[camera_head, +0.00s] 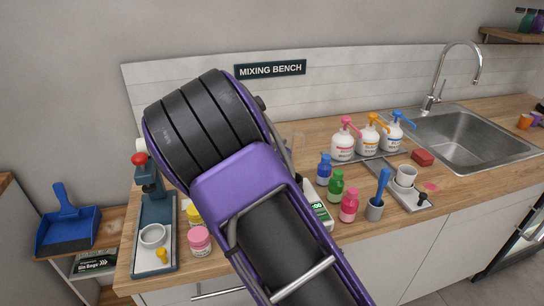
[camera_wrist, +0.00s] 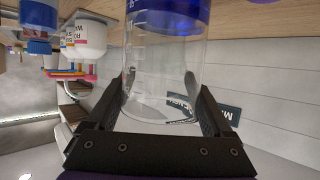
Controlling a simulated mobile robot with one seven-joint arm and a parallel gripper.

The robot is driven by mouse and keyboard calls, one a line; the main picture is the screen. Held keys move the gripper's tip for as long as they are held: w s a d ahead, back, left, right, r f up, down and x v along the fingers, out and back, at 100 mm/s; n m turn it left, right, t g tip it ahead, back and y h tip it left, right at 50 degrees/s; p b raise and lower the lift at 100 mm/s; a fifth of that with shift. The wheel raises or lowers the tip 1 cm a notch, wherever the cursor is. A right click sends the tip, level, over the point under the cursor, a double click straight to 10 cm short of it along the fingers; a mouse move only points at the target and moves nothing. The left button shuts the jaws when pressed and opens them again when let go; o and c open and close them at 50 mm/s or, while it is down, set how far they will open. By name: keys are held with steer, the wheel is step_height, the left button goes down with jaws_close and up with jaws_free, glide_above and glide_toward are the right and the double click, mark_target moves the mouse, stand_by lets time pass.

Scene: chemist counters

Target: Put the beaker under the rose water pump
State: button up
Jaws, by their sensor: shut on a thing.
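The clear glass beaker (camera_wrist: 165,65) is between my gripper's (camera_wrist: 163,90) two black fingers in the wrist view, and the gripper is shut on it. A blue area shows at its end away from the gripper. In the head view my purple arm hides the gripper and most of the beaker. The pink-topped white pump bottle (camera_head: 343,145) stands leftmost of three pump bottles on the bench, to the right of my arm.
Orange-topped (camera_head: 369,138) and blue-topped (camera_head: 391,133) pump bottles stand beside it. Small blue (camera_head: 324,168), green (camera_head: 336,186) and pink (camera_head: 349,205) bottles stand in front. A mortar (camera_head: 375,208), white cup (camera_head: 406,173), red block (camera_head: 422,158) and sink (camera_head: 470,135) are further right.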

steer(key=shift+f+b, duration=0.5)
steer(key=shift+f, duration=1.6)
steer(key=shift+f, duration=0.15)
steer(key=o, duration=1.3)
